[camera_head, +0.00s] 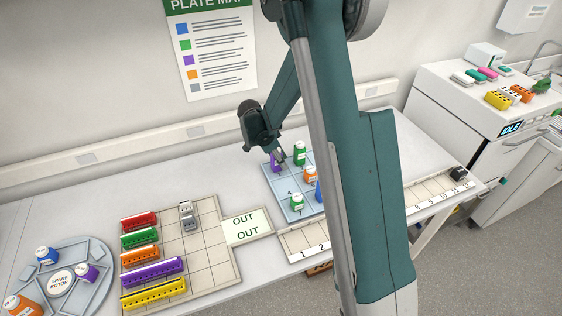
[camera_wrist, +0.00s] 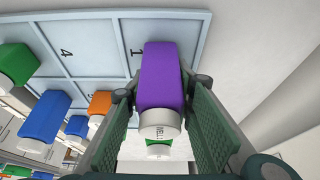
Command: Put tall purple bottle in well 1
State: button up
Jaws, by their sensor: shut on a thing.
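The tall purple bottle (camera_wrist: 162,80) with a white cap is between the fingers of my gripper (camera_wrist: 160,105), which is shut on it. In the wrist view it lies over the cell marked 1 of the pale blue well tray (camera_wrist: 100,60), beside the printed 1. In the head view the purple bottle (camera_head: 275,163) is at the tray's far left corner, partly hidden by my gripper (camera_head: 281,157). I cannot tell whether its base touches the tray (camera_head: 268,186).
Green bottles (camera_head: 299,154) (camera_head: 297,203), an orange bottle (camera_head: 310,174) and a blue bottle (camera_head: 319,192) stand on the tray. My arm hides its right part. A rack grid (camera_head: 200,235) with coloured strips and a round rotor (camera_head: 88,247) are to the left.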

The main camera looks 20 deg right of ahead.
jog(key=shift+f, duration=0.15)
jog(key=o, duration=0.9)
jog(key=v, duration=1.2)
dwell(0.4)
